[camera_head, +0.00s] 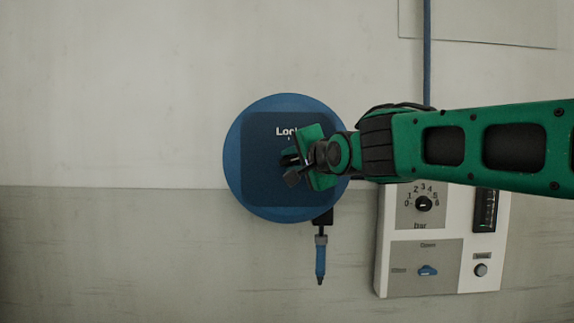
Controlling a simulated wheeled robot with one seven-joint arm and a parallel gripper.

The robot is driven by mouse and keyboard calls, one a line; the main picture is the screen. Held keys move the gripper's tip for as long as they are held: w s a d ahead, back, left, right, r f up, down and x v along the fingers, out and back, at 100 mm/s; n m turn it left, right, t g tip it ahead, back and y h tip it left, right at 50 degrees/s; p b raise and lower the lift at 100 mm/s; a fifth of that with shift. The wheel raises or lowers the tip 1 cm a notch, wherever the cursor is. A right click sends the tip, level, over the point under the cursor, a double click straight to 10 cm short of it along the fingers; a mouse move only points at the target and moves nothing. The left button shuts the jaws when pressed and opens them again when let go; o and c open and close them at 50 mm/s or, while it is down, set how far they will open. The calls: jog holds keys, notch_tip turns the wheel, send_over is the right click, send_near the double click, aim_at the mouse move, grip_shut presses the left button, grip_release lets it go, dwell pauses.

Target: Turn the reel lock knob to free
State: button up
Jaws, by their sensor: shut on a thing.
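The hose reel (233,163) is a round blue disc on the wall, in the middle of the head view. A dark blue square plate (262,182) sits on its face, with a white label at the top that starts "Loc"; the rest is covered. My gripper (291,168) comes in from the right in front of the plate and is shut on the reel lock knob. The gripper hides most or all of the knob, so I cannot tell which setting it points to.
A blue hose end with a nozzle (320,262) hangs below the reel. A pale control panel (382,268) at the lower right carries a black dial (423,204), a blue knob (428,270) and a round button (481,270). The wall left of the reel is clear.

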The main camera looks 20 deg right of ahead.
jog(key=shift+f+m+t+y, duration=0.2)
jog(key=shift+m+t, duration=0.1)
jog(key=shift+m, duration=0.45)
jog(key=shift+f+m+t+y, duration=0.2)
jog(key=shift+m+t, duration=0.1)
jog(key=shift+m, duration=0.75)
jog(key=o, duration=0.7)
jog(key=shift+d, duration=0.1)
jog(key=shift+o, duration=0.2)
jog(key=shift+r, duration=0.1)
jog(key=shift+s, duration=0.5)
jog(key=s, duration=0.9)
jog(key=shift+s+d, duration=0.3)
jog(key=shift+d, duration=0.1)
